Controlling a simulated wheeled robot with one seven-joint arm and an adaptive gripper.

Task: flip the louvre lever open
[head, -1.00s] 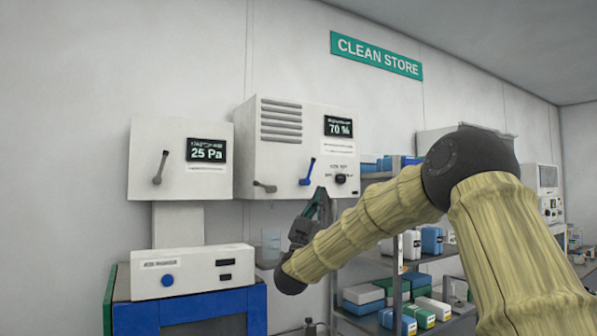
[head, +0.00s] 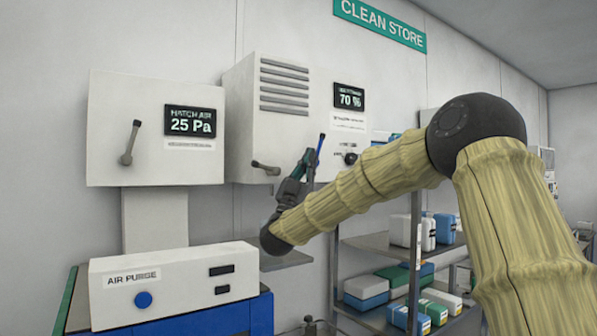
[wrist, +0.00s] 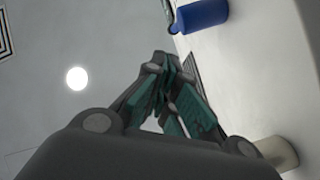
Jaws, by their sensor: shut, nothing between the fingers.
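The white cabinet with louvre slats (head: 284,85) hangs on the wall and reads 70 %. Its front carries a blue lever (head: 321,143), a short grey lever (head: 265,167) and a black knob (head: 350,159). The blue lever stands up, tilted slightly right, with its lower part hidden behind my gripper. Which lever is the louvre lever I cannot read. My gripper (head: 308,157) is shut and empty, in front of the cabinet between the grey and blue levers. In the wrist view the shut fingertips (wrist: 163,62) are just left of and below the blue lever (wrist: 205,14), apparently apart from it.
Left is another white box reading 25 Pa (head: 150,95) with its own grey lever (head: 130,143). Below stands the AIR PURGE unit (head: 175,280) with a blue button, on a blue cart. A shelf (head: 375,243) with boxes and bottles is below right, behind my arm.

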